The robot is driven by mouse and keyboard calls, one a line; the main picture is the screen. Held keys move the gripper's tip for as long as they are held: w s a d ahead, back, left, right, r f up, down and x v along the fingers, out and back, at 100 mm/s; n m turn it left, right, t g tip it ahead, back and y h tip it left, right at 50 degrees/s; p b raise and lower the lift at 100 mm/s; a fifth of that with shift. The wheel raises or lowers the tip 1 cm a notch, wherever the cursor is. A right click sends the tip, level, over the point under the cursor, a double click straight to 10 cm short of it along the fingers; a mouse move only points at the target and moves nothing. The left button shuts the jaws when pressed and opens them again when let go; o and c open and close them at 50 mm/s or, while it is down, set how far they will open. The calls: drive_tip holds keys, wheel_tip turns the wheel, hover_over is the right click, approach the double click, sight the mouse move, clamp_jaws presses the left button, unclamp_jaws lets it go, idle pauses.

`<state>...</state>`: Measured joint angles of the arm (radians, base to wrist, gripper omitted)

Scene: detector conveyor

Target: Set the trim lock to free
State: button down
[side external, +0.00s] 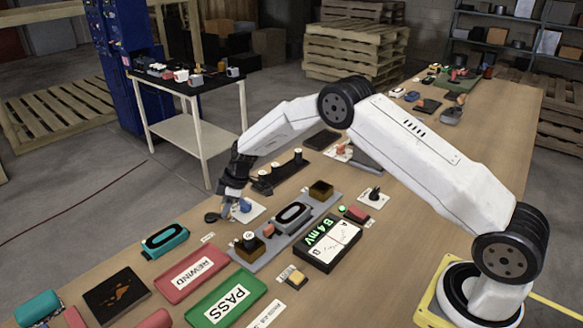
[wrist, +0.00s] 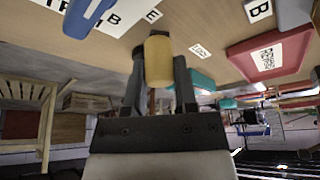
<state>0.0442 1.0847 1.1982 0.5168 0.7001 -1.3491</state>
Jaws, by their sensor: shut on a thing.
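My gripper (side external: 228,194) reaches down at the far-left edge of the wooden table. In the wrist view its fingers (wrist: 158,88) are closed around a yellow, rounded handle (wrist: 158,62), with a dark part behind it. The handle is hidden by my gripper in the side view. A black disc (side external: 212,217) lies at the fingertips there. A blue lever (side external: 243,206) stands on a white plate (side external: 256,216) just right of my gripper. The lever also shows at the top of the wrist view (wrist: 85,14), beside cut-off lettering. I cannot read a trim lock label.
A grey fixture (side external: 268,253) with a black oval ring stands right of the plate. A black meter (side external: 327,243) reads B4 mV. A red REWIND tray (side external: 192,273), green PASS tray (side external: 226,299) and teal block (side external: 165,240) lie nearer. Black posts (side external: 265,180) stand behind.

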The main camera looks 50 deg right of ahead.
drive_tip(key=shift+c, duration=2)
unclamp_jaws()
drive_tip(key=v, duration=0.7)
drive_tip(key=shift+d+r, duration=0.2)
drive_tip(key=shift+r, duration=0.15)
drive_tip(key=shift+s, duration=0.2)
drive_tip(key=s+r+m+h, duration=0.1)
drive_tip(key=s+m, duration=0.4)
drive_tip(key=s, duration=1)
drive_tip(key=s+r+m+h, duration=0.2)
drive_tip(key=s+m, duration=0.3)
drive_tip(key=s, duration=1.1)
drive_tip(key=shift+d+r+m+h, duration=0.2)
drive_tip(key=shift+r+m+h, duration=0.1)
drive_tip(key=shift+r, duration=0.4)
